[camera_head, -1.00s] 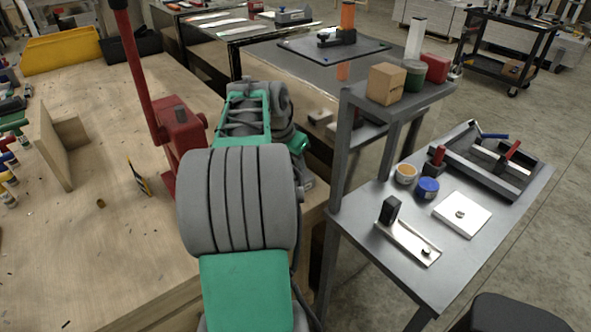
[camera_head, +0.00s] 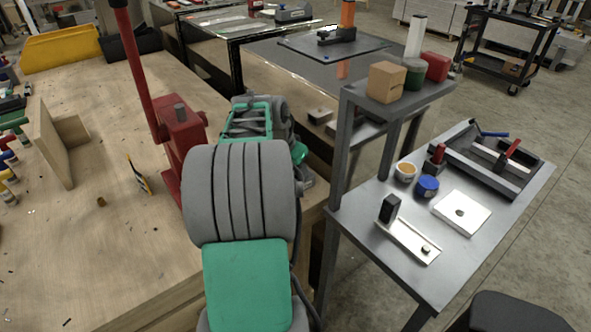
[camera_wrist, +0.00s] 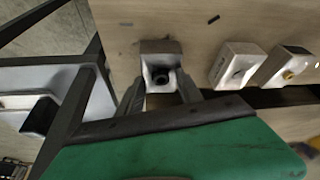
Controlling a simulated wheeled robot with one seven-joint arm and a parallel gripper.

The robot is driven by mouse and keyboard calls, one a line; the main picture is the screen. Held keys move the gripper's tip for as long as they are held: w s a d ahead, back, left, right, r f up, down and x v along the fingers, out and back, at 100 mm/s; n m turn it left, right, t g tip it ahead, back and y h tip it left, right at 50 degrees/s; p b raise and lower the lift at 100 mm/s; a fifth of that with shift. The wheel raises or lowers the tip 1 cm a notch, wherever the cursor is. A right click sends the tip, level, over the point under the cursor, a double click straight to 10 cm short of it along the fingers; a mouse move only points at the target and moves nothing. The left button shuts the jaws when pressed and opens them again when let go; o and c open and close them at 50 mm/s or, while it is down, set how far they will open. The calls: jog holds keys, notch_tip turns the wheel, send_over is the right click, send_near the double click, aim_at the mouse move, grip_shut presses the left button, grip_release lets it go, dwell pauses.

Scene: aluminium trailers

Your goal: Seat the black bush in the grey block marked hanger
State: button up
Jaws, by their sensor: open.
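In the wrist view a grey block (camera_wrist: 147,52) stands on a wooden surface, with a dark round bush (camera_wrist: 161,77) with a hole showing at its near face. I cannot tell how far the bush sits in the block, and no marking is legible. My gripper (camera_wrist: 160,93) is open, its grey fingers apart on the left and right of the bush. I cannot tell whether they touch it. In the head view my arm hides the gripper, the bush and this block.
Two more pale blocks, one (camera_wrist: 234,66) nearer and one (camera_wrist: 288,66) farther right, stand beside it. A red press (camera_head: 181,130) stands on the wooden bench (camera_head: 70,250) close left of my arm. A grey shelved table (camera_head: 350,225) is on the right.

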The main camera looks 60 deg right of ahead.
jog(key=shift+r, duration=0.1)
jog(key=shift+r+p, duration=0.3)
jog(key=shift+r, duration=0.05)
jog(key=v, duration=1.2)
jog(key=w+a+f+n+t, duration=0.2)
jog(key=w+a+n, duration=0.4)
jog(key=w+a, duration=0.45)
jog(key=w+a+f+n+t+y, duration=0.15)
jog(key=a+n, duration=0.25)
jog(key=a, duration=0.6)
jog(key=w+a+f+n+y, duration=0.1)
jog(key=a+f+n, duration=0.25)
jog(key=a, duration=0.65)
jog(key=s+a+f+n+y, duration=0.1)
jog(key=s+a+f+n, duration=0.1)
jog(key=a, duration=0.4)
jog(key=s+a+f+n+y, duration=0.1)
jog(key=s+a+f+n, duration=0.1)
jog(key=a+n, duration=0.3)
jog(key=shift+a+t, duration=0.35)
jog(key=shift+a, duration=0.7)
